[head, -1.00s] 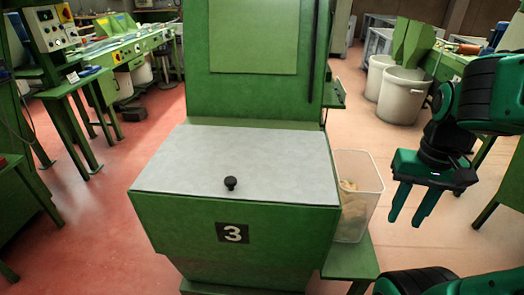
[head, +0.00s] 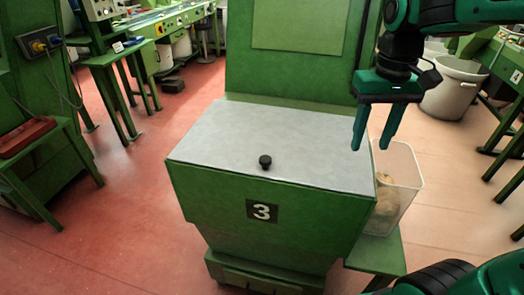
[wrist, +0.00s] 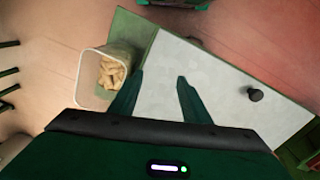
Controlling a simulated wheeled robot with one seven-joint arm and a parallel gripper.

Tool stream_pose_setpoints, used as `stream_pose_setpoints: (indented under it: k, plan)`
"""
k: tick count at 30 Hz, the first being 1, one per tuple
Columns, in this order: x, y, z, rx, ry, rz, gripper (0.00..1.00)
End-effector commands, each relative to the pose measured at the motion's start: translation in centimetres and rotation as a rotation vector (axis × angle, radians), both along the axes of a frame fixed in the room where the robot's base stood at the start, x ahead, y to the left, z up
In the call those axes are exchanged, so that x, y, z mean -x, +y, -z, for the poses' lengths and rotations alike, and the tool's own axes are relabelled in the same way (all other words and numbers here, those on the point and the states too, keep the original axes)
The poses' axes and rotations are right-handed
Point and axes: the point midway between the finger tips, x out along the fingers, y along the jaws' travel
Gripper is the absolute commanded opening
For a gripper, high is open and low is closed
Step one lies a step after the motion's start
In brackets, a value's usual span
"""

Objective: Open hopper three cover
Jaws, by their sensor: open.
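Hopper three (head: 262,225) is a green machine with a black plate marked 3 on its front. Its flat grey cover (head: 280,145) lies shut on top. A black knob (head: 265,162) stands up near the cover's front edge; it also shows in the wrist view (wrist: 254,94). My gripper (head: 373,140) is open and empty, pointing down above the cover's right edge, to the right of the knob. In the wrist view the fingers (wrist: 156,95) hang over the cover (wrist: 200,75), with the knob to their right, apart from them.
A clear bin (head: 405,185) holding cork stoppers (wrist: 111,72) stands on a green side shelf (head: 378,255) right of the hopper. The hopper's tall green back panel (head: 300,60) rises behind the cover. A red case (head: 25,135) lies on a bench at left. Reddish floor at left is free.

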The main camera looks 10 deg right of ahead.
Motion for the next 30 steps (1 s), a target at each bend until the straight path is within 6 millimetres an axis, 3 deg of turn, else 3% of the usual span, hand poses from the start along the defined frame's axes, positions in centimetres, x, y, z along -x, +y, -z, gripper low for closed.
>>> stream_pose_setpoints:
  k: [1, 6, 9, 12, 15, 20, 30]
  plan:
    - [-1.7, 3.3, -0.8, 0.0, 0.0, -0.085, 0.43]
    - [-4.6, 13.4, -3.0, -0.005, 0.003, -0.306, 0.43]
    - [-4.9, 18.1, -3.7, -0.011, 0.004, -0.402, 0.43]
    - [-4.8, 21.2, -4.2, -0.015, 0.007, -0.463, 0.43]
    - [-4.7, 22.8, -4.3, -0.017, 0.009, -0.494, 0.43]
    - [-4.6, 23.2, -3.3, -0.017, 0.01, -0.503, 0.43]
    - [-4.6, 23.1, 2.6, -0.016, 0.012, -0.502, 0.43]
